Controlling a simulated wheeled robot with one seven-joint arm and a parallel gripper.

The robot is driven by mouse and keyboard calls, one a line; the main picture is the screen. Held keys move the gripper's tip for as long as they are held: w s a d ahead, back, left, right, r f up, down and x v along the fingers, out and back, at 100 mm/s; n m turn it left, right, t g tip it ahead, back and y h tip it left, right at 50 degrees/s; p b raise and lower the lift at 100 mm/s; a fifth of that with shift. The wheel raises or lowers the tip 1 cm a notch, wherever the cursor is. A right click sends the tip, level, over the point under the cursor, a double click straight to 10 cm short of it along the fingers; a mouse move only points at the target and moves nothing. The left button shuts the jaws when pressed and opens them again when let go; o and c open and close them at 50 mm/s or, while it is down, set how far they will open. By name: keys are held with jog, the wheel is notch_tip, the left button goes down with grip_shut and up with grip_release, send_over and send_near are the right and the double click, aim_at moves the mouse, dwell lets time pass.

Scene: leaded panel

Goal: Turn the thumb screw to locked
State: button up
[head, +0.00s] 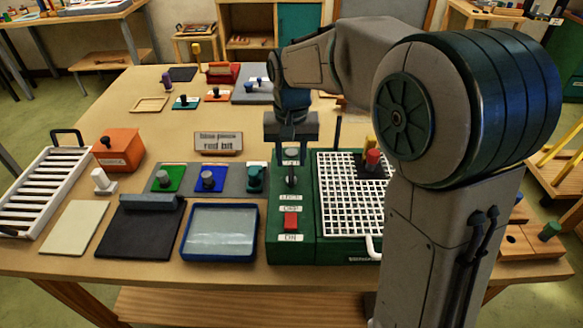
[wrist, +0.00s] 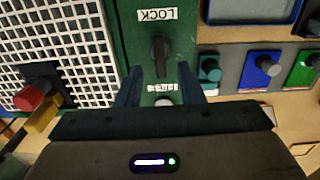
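The thumb screw (wrist: 160,55) is a black knob with a narrow grip on the green machine (wrist: 125,20), between a LOCK label (wrist: 157,15) and a smaller label (wrist: 162,87). In the wrist view its grip runs roughly up and down the picture, in line with the LOCK label. In the head view the screw (head: 291,174) shows below my gripper (head: 291,146). In the wrist view my gripper (wrist: 159,82) is open, one finger on each side of the screw's line, with nothing between the tips. Whether the fingers touch the screw cannot be told.
A red switch (head: 291,221) sits nearer the front of the machine. A white grid (head: 345,205) with a red knob (head: 373,157) lies right. Green and blue pads (head: 210,180) with knobs and a blue-rimmed tray (head: 219,258) stand left. A sign (head: 218,142) stands behind.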

aim_at(291, 172)
jog(key=shift+f, duration=2.2)
jog(key=shift+c, duration=0.3)
grip_shut()
